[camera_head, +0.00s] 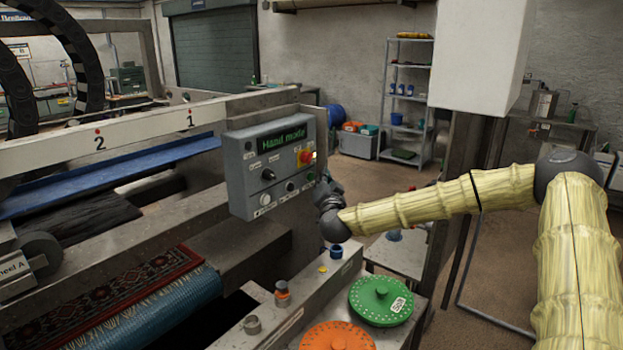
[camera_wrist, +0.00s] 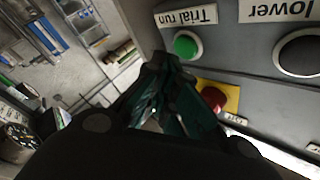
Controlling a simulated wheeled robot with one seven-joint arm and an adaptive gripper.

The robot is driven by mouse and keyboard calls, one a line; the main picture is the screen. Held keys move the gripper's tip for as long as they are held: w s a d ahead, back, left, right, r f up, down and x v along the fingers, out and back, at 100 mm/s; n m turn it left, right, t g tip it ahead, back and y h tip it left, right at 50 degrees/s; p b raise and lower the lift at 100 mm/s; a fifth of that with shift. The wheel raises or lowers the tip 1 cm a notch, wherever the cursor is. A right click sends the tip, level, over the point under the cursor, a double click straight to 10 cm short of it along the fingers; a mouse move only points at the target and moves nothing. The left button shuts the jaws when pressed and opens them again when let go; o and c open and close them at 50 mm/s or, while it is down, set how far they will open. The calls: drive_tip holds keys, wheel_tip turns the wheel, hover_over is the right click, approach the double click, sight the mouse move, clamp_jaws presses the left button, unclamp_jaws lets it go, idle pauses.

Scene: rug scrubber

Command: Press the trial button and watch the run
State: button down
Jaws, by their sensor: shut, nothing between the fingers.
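The grey control panel (camera_head: 244,172) has a lit display (camera_head: 282,140) reading "Hand mode". In the wrist view the green trial button (camera_wrist: 187,44) sits under an upside-down "Trial run" label (camera_wrist: 186,16).
A red stop button (camera_head: 305,157) on a yellow plate is close to my fingers, and it also shows in the wrist view (camera_wrist: 213,98). A patterned rug (camera_head: 130,283) lies in the machine. Green (camera_head: 381,300) and orange (camera_head: 337,338) discs lie below my arm.

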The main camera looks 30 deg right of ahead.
drive_tip(key=shift+w+a, duration=0.15)
drive_tip(key=shift+w+a, duration=0.1)
drive_tip(key=shift+w, duration=0.1)
idle(0.3)
